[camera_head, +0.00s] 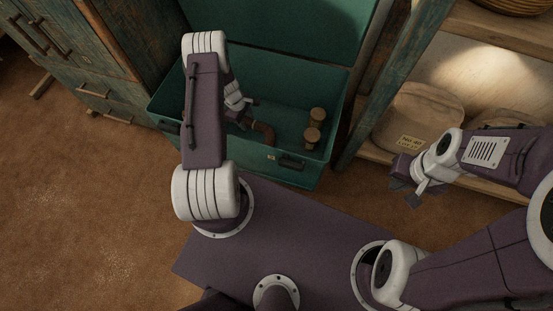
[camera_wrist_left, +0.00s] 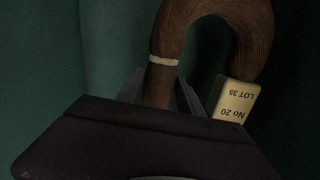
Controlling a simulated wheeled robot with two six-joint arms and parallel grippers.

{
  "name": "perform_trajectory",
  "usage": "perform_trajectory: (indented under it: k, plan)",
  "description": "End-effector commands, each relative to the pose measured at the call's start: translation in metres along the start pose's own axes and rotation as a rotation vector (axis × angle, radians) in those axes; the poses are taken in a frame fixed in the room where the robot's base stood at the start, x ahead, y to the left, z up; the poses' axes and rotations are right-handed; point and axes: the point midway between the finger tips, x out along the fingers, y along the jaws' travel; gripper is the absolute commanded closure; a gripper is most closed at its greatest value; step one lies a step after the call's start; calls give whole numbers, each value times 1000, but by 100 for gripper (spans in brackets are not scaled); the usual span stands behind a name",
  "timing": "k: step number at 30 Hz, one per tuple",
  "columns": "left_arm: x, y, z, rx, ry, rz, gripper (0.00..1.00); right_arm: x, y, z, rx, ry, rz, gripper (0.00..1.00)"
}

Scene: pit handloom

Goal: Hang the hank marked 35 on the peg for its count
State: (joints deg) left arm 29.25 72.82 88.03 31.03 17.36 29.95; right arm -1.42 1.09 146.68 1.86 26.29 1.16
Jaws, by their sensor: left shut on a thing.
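A brown hank (camera_wrist_left: 215,20) with a pale tie band curves through the left wrist view. Its cream tag (camera_wrist_left: 235,98) appears upside down and reads "No 20, LOT 35". My left gripper (camera_wrist_left: 165,88) is shut on one leg of the hank near the band. In the head view, my left gripper (camera_head: 241,116) reaches down into the teal chest, and part of the hank (camera_head: 265,132) shows beside it. My right gripper (camera_head: 406,193) is open and empty, right of the chest. I cannot make out any count peg in these views.
The teal chest (camera_head: 215,145) has an open lid (camera_head: 290,25) behind it. Wooden shelves at right hold a labelled beige sack (camera_head: 425,110). A weathered cabinet (camera_head: 75,60) stands at left. The floor at left is clear.

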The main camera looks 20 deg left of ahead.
Motion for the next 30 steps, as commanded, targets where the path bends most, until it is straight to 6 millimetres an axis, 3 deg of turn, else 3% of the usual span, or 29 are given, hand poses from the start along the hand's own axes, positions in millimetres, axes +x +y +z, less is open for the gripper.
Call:
perform_trajectory:
  k: [10,17,23,30]
  plan:
    - [3,0,-1,-1,0,1,100,3,0,0,0,0,0,100]
    - [48,-7,-5,-2,-1,0,100,34,1,4,0,0,0,100]
    - [56,-7,-6,-1,0,1,100,38,1,4,0,0,0,100]
    - [98,-14,-10,0,0,0,100,66,1,7,0,0,0,100]
